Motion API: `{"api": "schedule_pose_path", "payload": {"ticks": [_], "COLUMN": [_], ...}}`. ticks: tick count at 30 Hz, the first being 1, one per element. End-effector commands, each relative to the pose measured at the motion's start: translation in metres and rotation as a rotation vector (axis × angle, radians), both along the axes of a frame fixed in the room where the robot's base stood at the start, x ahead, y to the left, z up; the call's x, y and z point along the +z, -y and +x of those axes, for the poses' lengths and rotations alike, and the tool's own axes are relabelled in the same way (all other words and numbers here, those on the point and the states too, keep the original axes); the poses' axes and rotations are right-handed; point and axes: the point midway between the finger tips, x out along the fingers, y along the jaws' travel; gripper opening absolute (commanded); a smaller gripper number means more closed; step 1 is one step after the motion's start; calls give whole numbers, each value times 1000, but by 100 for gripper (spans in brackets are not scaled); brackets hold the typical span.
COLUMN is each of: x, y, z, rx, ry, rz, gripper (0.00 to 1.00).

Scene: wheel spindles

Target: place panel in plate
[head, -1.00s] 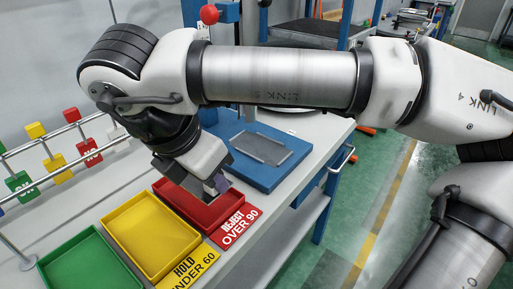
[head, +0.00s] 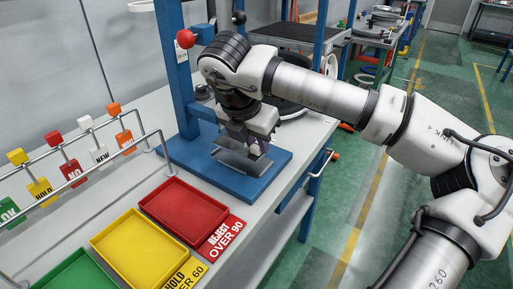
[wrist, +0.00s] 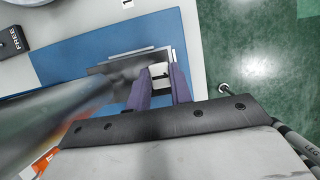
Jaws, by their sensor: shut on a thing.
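My gripper (head: 248,146) is over the blue base under the press frame, its fingers pointing down. In the wrist view its two purple fingers (wrist: 162,84) are closed around a small whitish piece (wrist: 159,70), which may be the panel or part of it. A thin grey metal plate (head: 232,158) lies at the blue base, just below and beside the fingers. In the wrist view grey flat edges (wrist: 140,58) show beyond the fingertips. I cannot tell whether the held piece touches the plate. The gripper and arm hide part of both.
The blue base (head: 190,158) sits on the white bench. Red (head: 185,207), yellow (head: 140,243) and green (head: 75,275) trays stand nearer. A rail with coloured tags (head: 75,170) runs at left. A blue post with a red button (head: 186,39) rises behind the gripper.

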Motion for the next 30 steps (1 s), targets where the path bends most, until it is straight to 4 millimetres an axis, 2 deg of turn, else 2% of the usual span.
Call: {"api": "schedule_pose_path", "payload": {"ticks": [10,22,23,27,30], "x": [-34,-40,-39,-38,-38], "y": [0,0,0,0,0], "z": [1,1,1,1,1], "rx": [2,0,0,0,0], "ry": [-1,1,1,0,0], "rz": [1,0,-1,0,0], "gripper": [0,0,24,42,43]}}
